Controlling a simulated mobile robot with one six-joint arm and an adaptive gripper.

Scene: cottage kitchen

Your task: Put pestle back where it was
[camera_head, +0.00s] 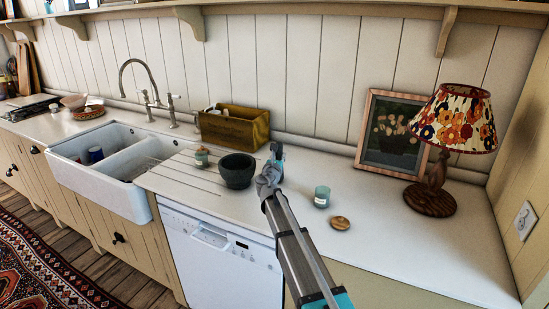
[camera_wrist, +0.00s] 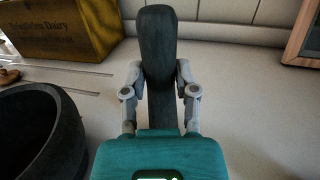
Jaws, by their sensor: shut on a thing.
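The dark stone pestle (camera_wrist: 157,38) stands out from between my gripper's fingers (camera_wrist: 159,76) in the wrist view, with its thick rounded end away from me. My gripper (camera_head: 274,162) is shut on it, above or at the white counter just right of the mortar. The dark mortar (camera_head: 237,179) stands upright on the counter, and its wall also shows at the left of the wrist view (camera_wrist: 68,140). The pestle is apart from the mortar. Whether the pestle touches the counter is hard to tell.
A wooden box (camera_head: 233,130) stands behind the mortar. A glass candle jar (camera_head: 322,197) and a round wooden lid (camera_head: 340,223) lie to the right, before a picture frame (camera_head: 391,134) and lamp (camera_head: 455,120). The sink (camera_head: 100,170) is left.

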